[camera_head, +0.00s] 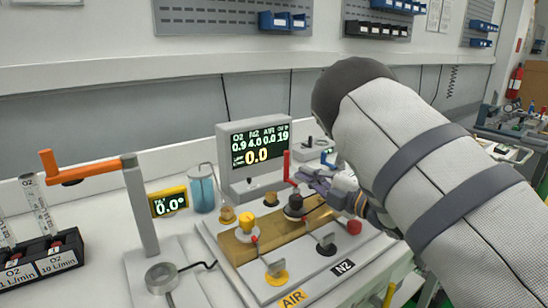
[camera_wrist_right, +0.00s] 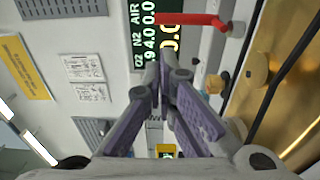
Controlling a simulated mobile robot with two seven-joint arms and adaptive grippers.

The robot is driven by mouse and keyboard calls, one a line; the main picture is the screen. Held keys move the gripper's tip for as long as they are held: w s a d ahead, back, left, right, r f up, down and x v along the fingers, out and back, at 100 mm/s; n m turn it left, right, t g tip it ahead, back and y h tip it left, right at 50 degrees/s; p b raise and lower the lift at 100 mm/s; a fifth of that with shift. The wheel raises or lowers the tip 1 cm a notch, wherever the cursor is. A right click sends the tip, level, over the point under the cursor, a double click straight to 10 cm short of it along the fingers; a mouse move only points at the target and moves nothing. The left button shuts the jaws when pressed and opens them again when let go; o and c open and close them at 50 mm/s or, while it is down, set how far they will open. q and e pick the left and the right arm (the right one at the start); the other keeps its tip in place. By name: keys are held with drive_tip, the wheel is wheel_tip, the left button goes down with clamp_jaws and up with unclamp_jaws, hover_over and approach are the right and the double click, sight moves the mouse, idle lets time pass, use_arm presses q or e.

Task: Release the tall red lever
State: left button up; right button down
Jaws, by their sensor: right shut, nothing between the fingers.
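The tall red lever (camera_head: 286,165) stands upright at the back of the brass valve block (camera_head: 240,249), in front of the grey monitor. In the right wrist view a red bar (camera_wrist_right: 190,20), which looks like the same lever, crosses the top and bends at its right end. My right gripper (camera_head: 306,174) is just right of the lever in the head view. In the wrist view its purple fingers (camera_wrist_right: 165,68) meet at the tips, shut and empty, with a visible gap to the red bar. My left gripper is not in view.
The monitor (camera_head: 246,173) stands behind the block. Yellow (camera_head: 246,222), black and red (camera_head: 354,227) knobs and small toggle levers crowd the panel. An orange-handled crank (camera_head: 88,170) and a yellow display (camera_head: 168,202) are at left. My right arm hides the right side.

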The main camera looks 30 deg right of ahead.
drive_tip(key=shift+s, duration=0.1)
drive_tip(key=w, duration=0.3)
drive_tip(key=w+a, duration=0.1)
drive_tip(key=w, duration=0.2)
drive_tip(key=w+b, duration=0.1)
drive_tip(key=w, duration=0.2)
drive_tip(key=shift+w+a+f, duration=0.15)
drive_tip(key=shift+w+a, duration=0.05)
drive_tip(key=shift+w, duration=0.15)
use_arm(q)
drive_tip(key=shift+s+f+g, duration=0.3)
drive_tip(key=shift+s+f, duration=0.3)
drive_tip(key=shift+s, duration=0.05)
use_arm(e)
drive_tip(key=shift+w, duration=0.2)
